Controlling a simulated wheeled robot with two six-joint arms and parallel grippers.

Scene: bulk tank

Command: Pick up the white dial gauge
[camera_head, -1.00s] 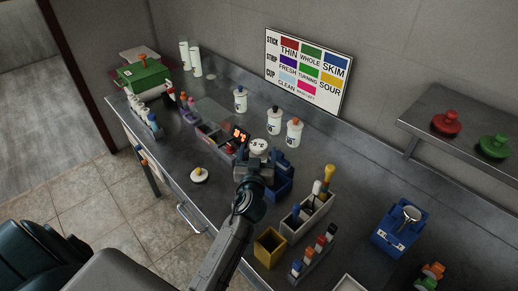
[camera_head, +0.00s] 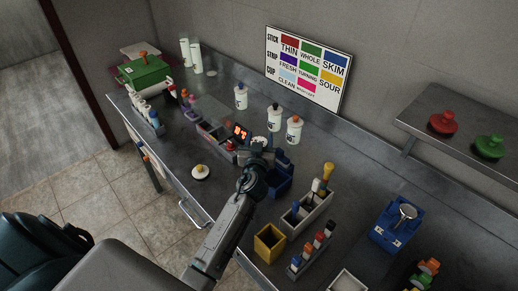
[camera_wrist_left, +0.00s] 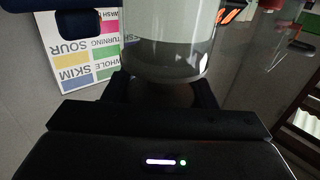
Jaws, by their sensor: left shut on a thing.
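The white dial gauge shows in the left wrist view as a pale cylinder (camera_wrist_left: 172,50) with a glassy lower band, between the two dark fingers of my left gripper (camera_wrist_left: 165,92). The gripper is shut on it. In the head view my left gripper (camera_head: 259,153) is over the counter beside a blue holder (camera_head: 279,183). There the gauge is mostly hidden by the gripper, and its face cannot be read. My right gripper is not in view.
White bottles (camera_head: 293,131) stand just behind. A red-lit display (camera_head: 239,132) is left of the gripper. A white rack (camera_head: 307,212), a yellow box (camera_head: 269,243) and a blue device (camera_head: 398,228) are to the right. A round white-and-yellow item (camera_head: 200,172) lies at the counter's front.

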